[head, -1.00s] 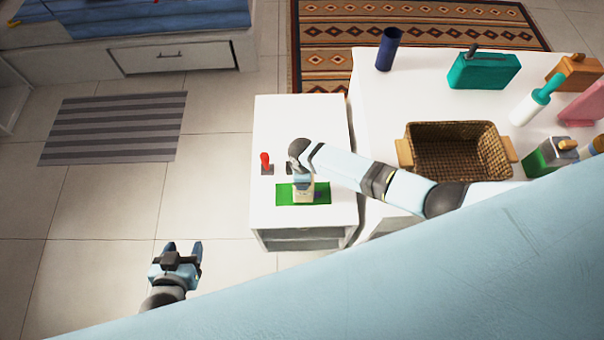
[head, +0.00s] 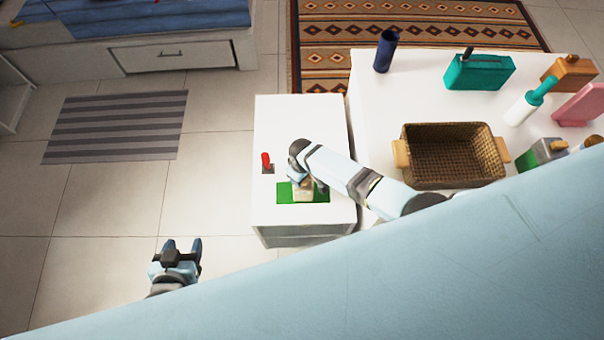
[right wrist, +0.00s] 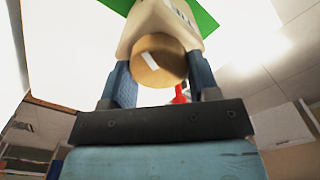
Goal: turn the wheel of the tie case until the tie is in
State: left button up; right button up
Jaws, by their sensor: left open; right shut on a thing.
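The tie case (head: 303,194) is a small cream block on a green mat (head: 285,194) on the white cabinet; my right wrist covers part of it in the head view. In the right wrist view the case (right wrist: 158,17) carries a round brass-coloured wheel (right wrist: 158,62) with a white mark on its face. My right gripper (right wrist: 159,72) is shut on the wheel, one finger on each side of it. I cannot make out the tie for certain. My left gripper (head: 183,246) is open and empty above the floor, left of the cabinet.
A red lever (head: 266,161) stands on the cabinet (head: 275,120) left of the case. A wicker basket (head: 452,180), a dark blue cup (head: 386,52), a teal case (head: 479,73) and a lint roller (head: 528,103) stand on the white surface to the right.

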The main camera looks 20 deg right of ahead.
dwell(0.3)
jog(key=o, duration=0.9)
jog(key=shift+o, duration=0.2)
jog(key=shift+r, duration=0.1)
notch_tip(320, 180, up, 14)
jog(key=shift+f+p, duration=0.2)
jog(key=shift+p, duration=0.25)
